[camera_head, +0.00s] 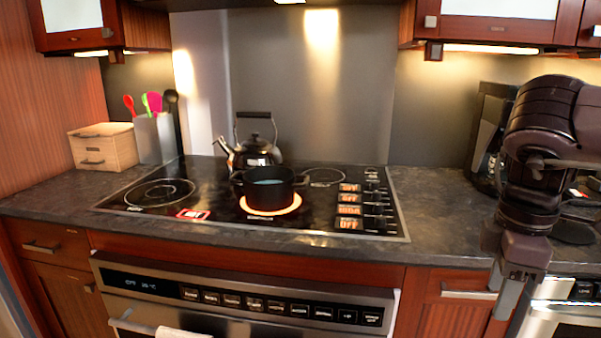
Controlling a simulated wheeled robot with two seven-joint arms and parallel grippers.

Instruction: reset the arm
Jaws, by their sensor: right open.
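My right arm comes in from the right edge. Its dark gripper (503,286) points down in front of the counter's front edge, near the right cabinet's handle. It is open and nothing shows between its fingers. It appears clear of the handle, though the exact gap cannot be told. My left gripper is not in view.
A black pot (269,190) sits on a glowing burner of the cooktop (215,205), with a kettle (257,152) behind it. A wooden box (101,147) and utensil holder (154,138) stand left. The right counter (440,205) is partly bare.

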